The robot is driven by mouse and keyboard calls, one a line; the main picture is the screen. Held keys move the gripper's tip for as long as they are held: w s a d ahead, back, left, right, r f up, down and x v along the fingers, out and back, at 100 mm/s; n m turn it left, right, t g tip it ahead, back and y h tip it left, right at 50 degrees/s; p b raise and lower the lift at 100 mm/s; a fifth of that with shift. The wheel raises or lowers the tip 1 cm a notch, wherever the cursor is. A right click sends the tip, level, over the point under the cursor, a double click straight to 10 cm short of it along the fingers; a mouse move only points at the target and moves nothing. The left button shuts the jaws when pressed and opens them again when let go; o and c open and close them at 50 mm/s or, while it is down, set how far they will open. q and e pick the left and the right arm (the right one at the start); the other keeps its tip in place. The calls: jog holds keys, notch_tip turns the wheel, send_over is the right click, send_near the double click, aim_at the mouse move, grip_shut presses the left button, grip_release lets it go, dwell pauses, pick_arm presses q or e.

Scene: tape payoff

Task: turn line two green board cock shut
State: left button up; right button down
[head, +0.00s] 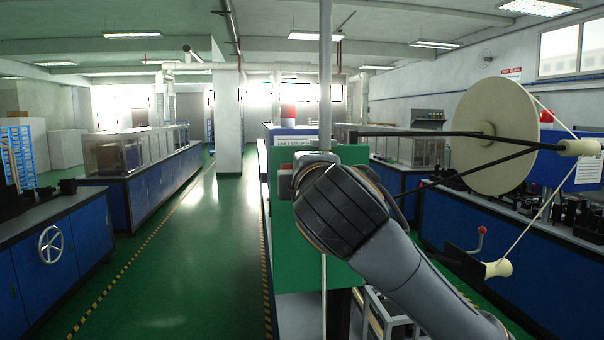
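The green board (288,255) stands upright in the middle of the head view, under a sign (297,141) that appears to read line 2 setup. My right arm comes in from the lower right, and its dark wrist covers much of the board. My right gripper (314,161) is at the upper part of the board, mostly hidden by the wrist. Its fingers cannot be made out. Small grey and reddish parts show there, but I cannot tell whether they belong to the cock. The cock's handle is not clearly visible. My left gripper is not in view.
A large cream reel (495,135) on dark arms stands right of the board, with tape running over cream rollers (498,268). A red-knobbed lever (481,232) is below it. Blue benches with a handwheel (50,245) line the left. The green aisle (205,235) is clear.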

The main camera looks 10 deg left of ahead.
dwell(0.4)
jog(key=c, duration=1.3)
grip_release()
jog(key=v, duration=1.2)
